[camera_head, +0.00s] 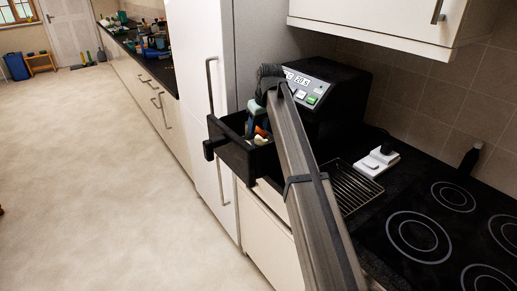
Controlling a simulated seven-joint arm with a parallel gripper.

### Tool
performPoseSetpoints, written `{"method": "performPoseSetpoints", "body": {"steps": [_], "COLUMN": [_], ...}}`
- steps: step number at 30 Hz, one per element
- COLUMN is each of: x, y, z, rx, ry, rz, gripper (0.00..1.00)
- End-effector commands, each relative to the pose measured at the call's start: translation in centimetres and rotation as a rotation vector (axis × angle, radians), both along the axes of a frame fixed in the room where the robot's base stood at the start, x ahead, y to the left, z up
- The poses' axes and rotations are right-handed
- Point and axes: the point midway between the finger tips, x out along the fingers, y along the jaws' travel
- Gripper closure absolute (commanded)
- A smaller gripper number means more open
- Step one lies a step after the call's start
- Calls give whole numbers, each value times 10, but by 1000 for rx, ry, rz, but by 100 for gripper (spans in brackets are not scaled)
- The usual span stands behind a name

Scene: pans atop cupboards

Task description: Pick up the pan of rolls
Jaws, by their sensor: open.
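A black, open-topped drawer-like pan (231,149) with a handle sticking out to the left juts from the front of a black countertop appliance (338,112). Small orange and white bits show inside it, too small to tell whether they are rolls. My arm reaches up from the bottom of the picture and bends down at its dark wrist over the pan. My gripper (257,118) hangs at the pan's opening, partly hidden by my arm, and is open. I cannot tell whether its fingers touch anything inside.
A wire rack (348,187) and a small white device (376,162) lie right of my arm, beside the black cooktop (425,235). A wall cupboard (375,25) hangs above. A tall white fridge (200,90) stands left of the appliance.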

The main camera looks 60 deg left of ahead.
Motion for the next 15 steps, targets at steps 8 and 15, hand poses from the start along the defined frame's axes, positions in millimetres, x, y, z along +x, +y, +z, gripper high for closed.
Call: {"method": "performPoseSetpoints", "body": {"steps": [8, 15], "x": [3, 3], "y": [7, 14], "z": [-27, -48], "rx": [-1, 0], "ry": [1, 0], "rz": [0, 0], "gripper": [47, 47]}}
